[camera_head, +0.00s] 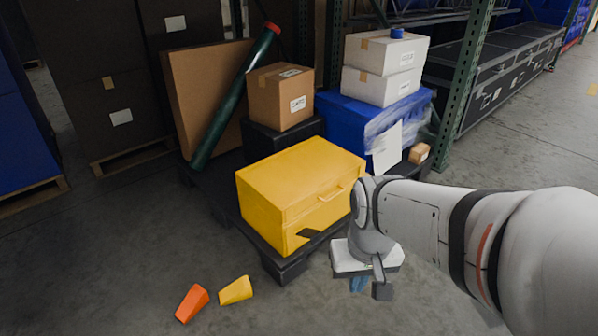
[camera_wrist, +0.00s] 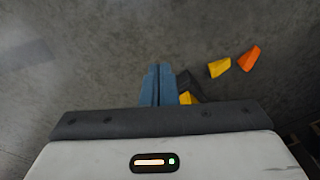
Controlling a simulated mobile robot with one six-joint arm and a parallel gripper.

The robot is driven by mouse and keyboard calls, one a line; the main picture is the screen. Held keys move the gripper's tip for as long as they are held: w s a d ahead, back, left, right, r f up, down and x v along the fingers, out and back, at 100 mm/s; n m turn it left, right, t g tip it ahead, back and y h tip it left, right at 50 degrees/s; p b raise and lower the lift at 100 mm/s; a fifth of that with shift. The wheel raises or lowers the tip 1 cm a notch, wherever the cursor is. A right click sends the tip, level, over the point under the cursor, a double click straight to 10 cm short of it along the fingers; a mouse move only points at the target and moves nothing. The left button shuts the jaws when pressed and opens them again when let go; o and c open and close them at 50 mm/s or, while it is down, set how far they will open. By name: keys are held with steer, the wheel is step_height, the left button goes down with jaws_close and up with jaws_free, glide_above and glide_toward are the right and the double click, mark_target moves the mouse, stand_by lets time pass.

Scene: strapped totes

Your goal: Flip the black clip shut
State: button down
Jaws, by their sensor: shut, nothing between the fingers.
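A yellow tote (camera_head: 300,185) with a lid and a front handle sits on a black pallet. The black clip (camera_head: 309,233) is at the lower left of the tote's front face and appears to stick out from it, tilted open. My gripper (camera_head: 358,285) is to the right of the clip and in front of the tote, pointing down, with its blue fingers together and empty.
Orange (camera_head: 192,303) and yellow (camera_head: 236,290) wedges lie on the floor at front left. The black pallet (camera_head: 285,265) also carries a cardboard box (camera_head: 280,97), a green tube (camera_head: 232,100) and a blue wrapped crate (camera_head: 345,125). Floor at front left is mostly clear.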

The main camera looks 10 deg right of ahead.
steer(key=w+a+f+m+y+p, duration=0.1)
steer(key=w+f+m+y+p, duration=0.45)
steer(key=w, duration=0.65)
steer(key=w+a+f+m+y+p, duration=0.1)
steer(key=w+f+m+y+p, duration=0.2)
steer(key=w+f+m+y, duration=0.55)
steer(key=m+t+h+p, duration=0.55)
steer(key=m+t, duration=0.55)
steer(key=m, duration=0.4)
glide_toward(309, 236)
steer(key=s+d+f+b, duration=0.1)
steer(key=s+d+f, duration=0.4)
steer(key=d+f, duration=0.15)
steer(key=shift+s+a, duration=0.1)
steer(key=shift+s, duration=0.1)
steer(key=w+a+b, duration=0.3)
steer(key=w+a, duration=0.4)
steer(key=w, duration=0.2)
steer(key=shift+w+r, duration=0.25)
steer(key=shift+r, duration=0.1)
